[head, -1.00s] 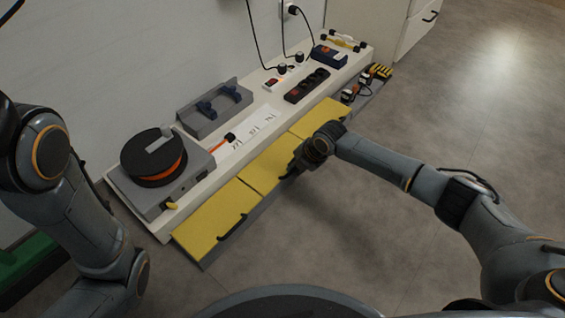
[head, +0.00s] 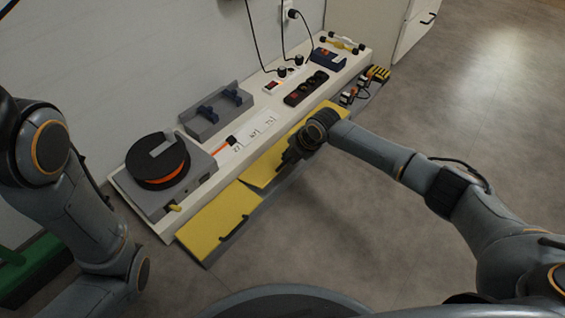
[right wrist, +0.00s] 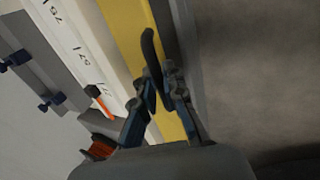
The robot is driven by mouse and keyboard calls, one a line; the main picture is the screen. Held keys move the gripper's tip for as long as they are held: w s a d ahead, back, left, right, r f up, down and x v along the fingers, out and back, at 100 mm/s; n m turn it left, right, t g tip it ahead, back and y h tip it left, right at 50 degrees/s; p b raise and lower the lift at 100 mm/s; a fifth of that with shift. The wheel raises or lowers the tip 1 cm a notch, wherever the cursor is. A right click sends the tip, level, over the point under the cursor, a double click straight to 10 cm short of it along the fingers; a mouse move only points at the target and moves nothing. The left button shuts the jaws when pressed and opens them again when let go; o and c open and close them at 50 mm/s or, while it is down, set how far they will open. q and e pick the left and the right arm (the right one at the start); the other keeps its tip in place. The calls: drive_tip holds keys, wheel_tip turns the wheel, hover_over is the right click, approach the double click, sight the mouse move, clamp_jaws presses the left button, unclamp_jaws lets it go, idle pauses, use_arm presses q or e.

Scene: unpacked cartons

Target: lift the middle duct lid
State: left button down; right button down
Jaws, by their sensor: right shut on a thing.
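The middle duct lid (head: 262,169) is a yellow panel in the row of yellow lids along the front of the white bench. Its front edge looks raised and tilted against the left lid (head: 215,222). My right gripper (head: 289,157) is shut on the lid's dark bar handle, and the arm hides part of the lid. In the right wrist view the black handle (right wrist: 151,52) runs between the fingers (right wrist: 157,84) over the yellow surface. My left arm shows at the left of the head view, but its gripper is out of frame.
On the white bench (head: 150,217) stand an orange-and-black cable reel (head: 158,162), a grey tray with blue clips (head: 216,112), a black power strip (head: 306,88) and a blue box (head: 328,58). Black cables hang at the wall. The floor in front is clear.

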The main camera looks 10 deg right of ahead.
drive_tip(key=shift+w+a+r, duration=0.2)
drive_tip(key=shift+r, duration=0.2)
